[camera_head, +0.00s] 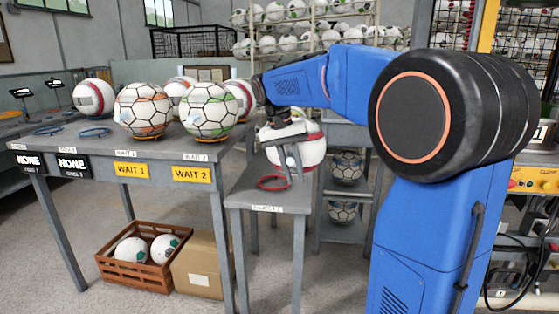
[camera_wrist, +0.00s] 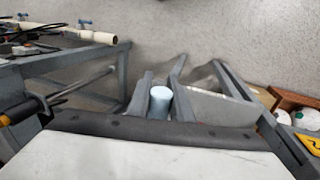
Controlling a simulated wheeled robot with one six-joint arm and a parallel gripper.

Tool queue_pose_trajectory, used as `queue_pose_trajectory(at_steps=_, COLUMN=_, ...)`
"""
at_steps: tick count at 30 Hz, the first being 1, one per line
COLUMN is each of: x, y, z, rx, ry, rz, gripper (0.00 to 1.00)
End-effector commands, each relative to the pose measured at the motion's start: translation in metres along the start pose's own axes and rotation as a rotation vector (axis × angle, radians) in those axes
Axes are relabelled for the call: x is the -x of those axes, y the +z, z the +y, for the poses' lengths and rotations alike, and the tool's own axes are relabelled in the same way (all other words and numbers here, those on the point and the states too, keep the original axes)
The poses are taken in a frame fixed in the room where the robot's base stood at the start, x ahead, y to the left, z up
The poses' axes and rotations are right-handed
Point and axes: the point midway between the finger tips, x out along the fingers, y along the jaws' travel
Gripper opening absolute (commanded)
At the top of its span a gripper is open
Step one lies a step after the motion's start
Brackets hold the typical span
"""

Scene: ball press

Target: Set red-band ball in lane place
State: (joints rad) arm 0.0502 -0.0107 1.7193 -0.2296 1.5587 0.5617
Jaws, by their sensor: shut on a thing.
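A white ball with a red band (camera_head: 309,151) shows behind my gripper (camera_head: 291,167), just above and behind a small grey stand. My gripper is shut on a pale-blue peg, which sits in front of the ball in the head view. The peg (camera_wrist: 160,103) also shows between the grey fingers in the wrist view. The gripper covers part of the ball. I cannot tell whether the ball touches the stand. A red ring (camera_head: 273,183) lies on the stand (camera_head: 265,198), in front of the ball.
A grey table (camera_head: 95,146) at left bears a ball with orange lines (camera_head: 142,110), a ball with green lines (camera_head: 209,110), blue rings (camera_head: 94,133) and another red-banded ball (camera_head: 93,97). Below are a crate (camera_head: 125,272) and a carton (camera_head: 200,265). A shelf (camera_head: 340,231) holds balls.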

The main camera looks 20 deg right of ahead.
Motion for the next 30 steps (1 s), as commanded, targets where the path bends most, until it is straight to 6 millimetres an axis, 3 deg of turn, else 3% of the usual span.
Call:
queue_pose_trajectory(at_steps=12, x=-0.054, y=0.001, z=-0.014, rx=0.001, ry=0.001, rz=-0.001, gripper=0.0)
queue_pose_trajectory(at_steps=19, x=-0.068, y=0.001, z=-0.018, rx=0.0, ry=0.001, rz=-0.001, gripper=0.0)
queue_pose_trajectory(at_steps=25, x=-0.091, y=0.001, z=-0.024, rx=0.0, ry=0.0, rz=0.0, gripper=0.0)
queue_pose_trajectory(at_steps=30, x=-0.096, y=0.001, z=-0.025, rx=0.0, ry=0.0, rz=0.001, gripper=0.0)
